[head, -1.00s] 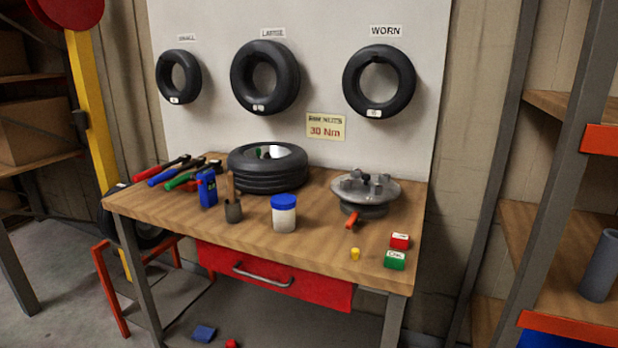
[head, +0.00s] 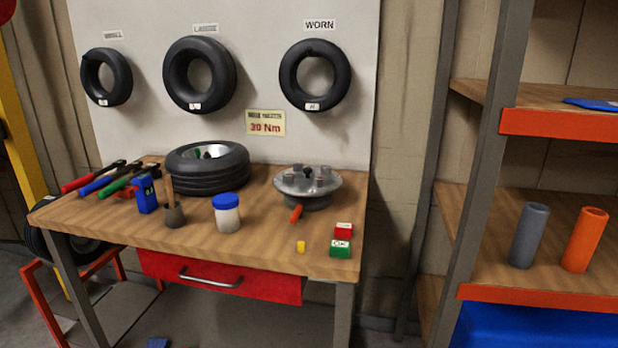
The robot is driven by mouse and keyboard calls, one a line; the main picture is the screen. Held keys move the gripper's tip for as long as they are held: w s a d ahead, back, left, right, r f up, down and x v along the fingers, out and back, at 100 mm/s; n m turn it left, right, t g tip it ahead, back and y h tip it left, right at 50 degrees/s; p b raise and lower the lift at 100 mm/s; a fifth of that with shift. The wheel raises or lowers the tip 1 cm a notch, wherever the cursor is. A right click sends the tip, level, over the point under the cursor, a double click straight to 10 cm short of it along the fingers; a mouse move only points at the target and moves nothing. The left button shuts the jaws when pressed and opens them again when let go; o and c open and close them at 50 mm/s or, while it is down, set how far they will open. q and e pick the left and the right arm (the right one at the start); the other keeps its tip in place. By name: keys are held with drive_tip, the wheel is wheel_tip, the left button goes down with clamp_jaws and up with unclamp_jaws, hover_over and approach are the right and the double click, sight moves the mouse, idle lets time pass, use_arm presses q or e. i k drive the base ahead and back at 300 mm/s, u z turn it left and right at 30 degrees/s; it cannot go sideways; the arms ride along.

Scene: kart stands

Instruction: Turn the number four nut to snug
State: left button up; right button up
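A grey metal wheel hub or rim fixture (head: 308,184) stands at the right of the workbench, with several small nuts or studs on its top. Which of them is number four is too small to tell. A tool with an orange handle (head: 296,213) sticks out at its front. A sign (head: 265,122) above the bench reads "30 Nm". Neither of my grippers shows in the head view.
The workbench (head: 255,250) also carries a tyre (head: 207,168), hand tools at left, a blue-lidded jar (head: 227,213), a yellow piece (head: 301,246), and red (head: 344,230) and green (head: 341,248) blocks. A shelf (head: 560,292) with grey and orange tubes stands at right.

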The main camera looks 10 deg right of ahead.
sight(326, 169)
drive_tip(key=u, duration=0.35)
drive_tip(key=k, duration=0.45)
drive_tip(key=u, duration=1.15)
drive_tip(key=i, duration=0.45)
drive_tip(key=z, duration=0.75)
drive_tip(key=i, duration=0.8)
drive_tip(key=z, duration=0.9)
